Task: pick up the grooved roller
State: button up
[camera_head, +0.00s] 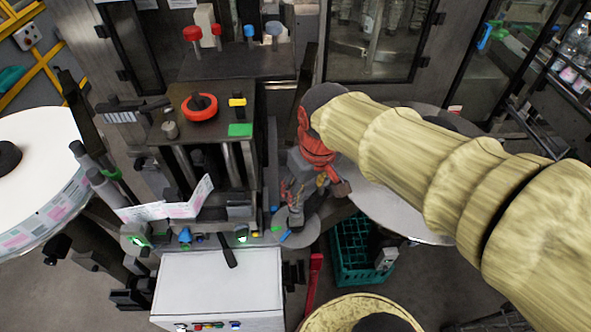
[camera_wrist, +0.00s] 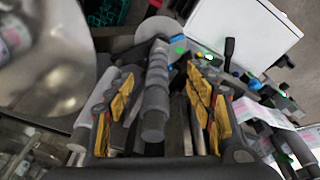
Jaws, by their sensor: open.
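The grooved roller (camera_wrist: 156,97) is a grey ribbed cylinder. In the wrist view it stands between the two yellow-padded fingers of my gripper (camera_wrist: 162,82), with gaps visible on both sides. My gripper (camera_head: 305,187) is open. In the head view it points down beside the labelling machine, at the end of my arm. In that view the roller is largely hidden by my gripper, and I cannot make it out clearly. Whether either finger touches the roller cannot be told.
A large label reel (camera_head: 42,175) stands at left. A metal disc (camera_head: 395,205) is at right under my arm. A green crate (camera_head: 345,272) is on the floor, and a white box (camera_head: 220,285) stands in front. Label web (camera_head: 180,203) runs beside the machine posts.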

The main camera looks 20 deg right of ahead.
jog(key=shift+n+g, duration=0.7)
jog(key=shift+g, duration=0.2)
jog(key=w+r+p, duration=0.4)
jog(key=p, duration=0.4)
jog(key=shift+w+r, duration=0.1)
jog(key=shift+r, duration=0.25)
jog(key=w+p, duration=0.1)
jog(key=p, duration=0.1)
jog(key=shift+w+r+g+p, duration=0.2)
jog(key=shift+g+p, duration=0.1)
jog(key=shift+g, duration=0.1)
notch_tip(320, 180, down, 8)
jog(key=p, duration=0.1)
jog(key=shift+n+p, duration=0.3)
jog(key=shift+w, duration=0.1)
jog(key=shift+c, duration=0.2)
grip_shut()
